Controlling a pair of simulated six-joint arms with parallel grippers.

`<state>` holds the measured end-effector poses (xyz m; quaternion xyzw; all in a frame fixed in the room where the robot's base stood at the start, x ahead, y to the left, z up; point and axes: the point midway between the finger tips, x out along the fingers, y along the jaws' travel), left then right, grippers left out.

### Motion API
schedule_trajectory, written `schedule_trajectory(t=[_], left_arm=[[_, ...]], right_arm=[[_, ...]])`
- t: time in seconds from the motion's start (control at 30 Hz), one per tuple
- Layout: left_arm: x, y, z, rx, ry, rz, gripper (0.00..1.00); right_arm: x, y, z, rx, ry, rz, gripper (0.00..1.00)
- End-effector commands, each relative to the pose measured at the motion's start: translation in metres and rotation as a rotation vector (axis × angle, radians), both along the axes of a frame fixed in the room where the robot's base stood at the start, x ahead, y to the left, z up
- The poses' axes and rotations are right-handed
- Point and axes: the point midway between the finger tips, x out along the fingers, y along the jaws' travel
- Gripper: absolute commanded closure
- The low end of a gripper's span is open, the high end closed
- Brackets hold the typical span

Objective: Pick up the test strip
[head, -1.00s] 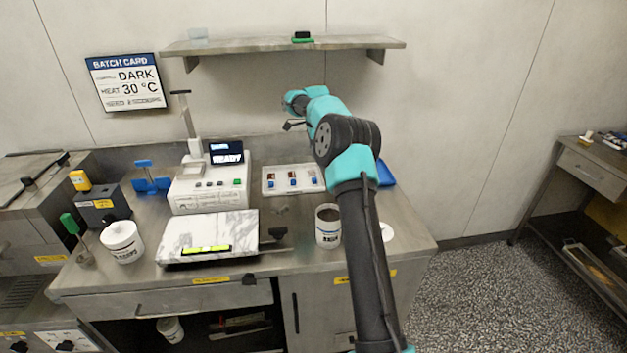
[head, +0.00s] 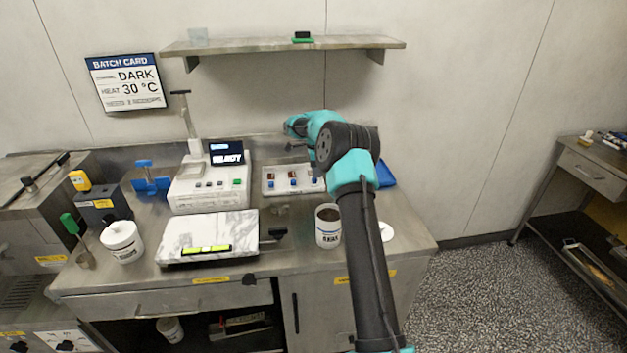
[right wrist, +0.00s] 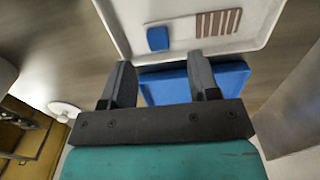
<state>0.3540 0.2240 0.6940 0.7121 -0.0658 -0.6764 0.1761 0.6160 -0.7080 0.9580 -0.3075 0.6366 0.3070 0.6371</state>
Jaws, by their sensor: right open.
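A white tray (head: 284,191) on the counter holds three small pieces with blue ends and dark or reddish parts; I cannot tell which is the test strip. In the right wrist view the white tray (right wrist: 120,28) shows a blue tab (right wrist: 157,38) and, right of it, a row of brown bars (right wrist: 218,22) on a pale surface, perhaps one strip. My right gripper (right wrist: 161,64) is open and empty, its fingers pointing toward the tray edge on either side of the blue tab. In the head view my right gripper (head: 296,147) is above the tray's back side. My left gripper is out of view.
A blue tray (head: 385,175) lies right of the white one; it also shows in the right wrist view (right wrist: 180,86). A brown-filled cup (head: 328,240) stands in front. A white machine (head: 205,195) and marble slab (head: 195,233) are to the left. A shelf (head: 285,46) hangs above.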

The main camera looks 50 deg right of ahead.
Motion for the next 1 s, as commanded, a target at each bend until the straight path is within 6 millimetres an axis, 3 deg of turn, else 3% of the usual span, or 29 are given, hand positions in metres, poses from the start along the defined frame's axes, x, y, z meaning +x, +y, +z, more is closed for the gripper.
schedule_trajectory(t=[0.3, 0.8, 1.0], left_arm=[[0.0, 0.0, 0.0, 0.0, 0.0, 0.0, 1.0], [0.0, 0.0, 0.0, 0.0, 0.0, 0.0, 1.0], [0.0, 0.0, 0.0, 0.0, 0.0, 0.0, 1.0]], right_arm=[[-0.002, -0.001, -0.04, 0.001, 0.002, -0.001, 0.45], [-0.002, -0.001, -0.042, 0.001, 0.001, 0.0, 0.45], [-0.002, -0.001, -0.042, 0.001, 0.001, 0.0, 0.62]])
